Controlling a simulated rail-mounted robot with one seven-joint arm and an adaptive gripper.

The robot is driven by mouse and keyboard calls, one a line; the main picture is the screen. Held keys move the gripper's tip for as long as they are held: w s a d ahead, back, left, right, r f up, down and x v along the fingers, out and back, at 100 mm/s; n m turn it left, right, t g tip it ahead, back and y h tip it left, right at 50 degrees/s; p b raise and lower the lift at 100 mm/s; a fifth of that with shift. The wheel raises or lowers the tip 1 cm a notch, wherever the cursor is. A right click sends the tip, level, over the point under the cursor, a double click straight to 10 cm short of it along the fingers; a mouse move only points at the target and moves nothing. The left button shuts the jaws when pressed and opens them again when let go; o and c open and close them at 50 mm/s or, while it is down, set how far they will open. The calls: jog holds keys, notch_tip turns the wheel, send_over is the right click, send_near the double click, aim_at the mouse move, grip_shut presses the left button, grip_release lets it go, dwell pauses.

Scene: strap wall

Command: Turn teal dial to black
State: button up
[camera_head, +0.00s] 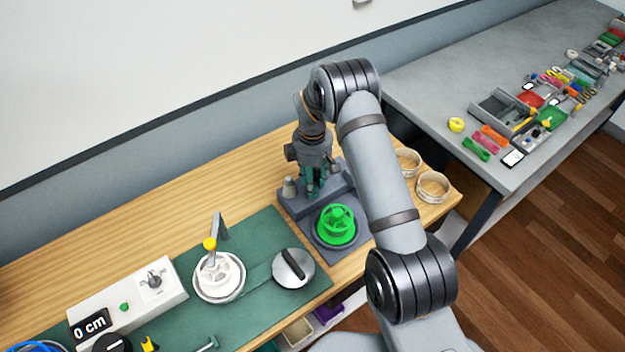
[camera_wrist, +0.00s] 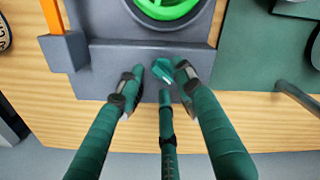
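The teal dial (camera_wrist: 162,71) sits on the front of a grey fixture (camera_wrist: 105,62) in the wrist view, with a small pale mark on it. My gripper (camera_wrist: 159,80) has three dark green fingers. Their tips are spread around the dial, with gaps visible between them and it, so the gripper looks open. Contact cannot be judged. In the head view, my gripper (camera_head: 313,191) points down at the back of the grey fixture (camera_head: 348,250) and hides the dial. No black mark for the dial can be made out.
A bright green wheel (camera_head: 336,226) stands on the fixture in front of my gripper. A grey cone (camera_head: 289,188) is close on the left.

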jog(key=shift+f, duration=0.2)
jog(key=shift+c, duration=0.7)
grip_shut()
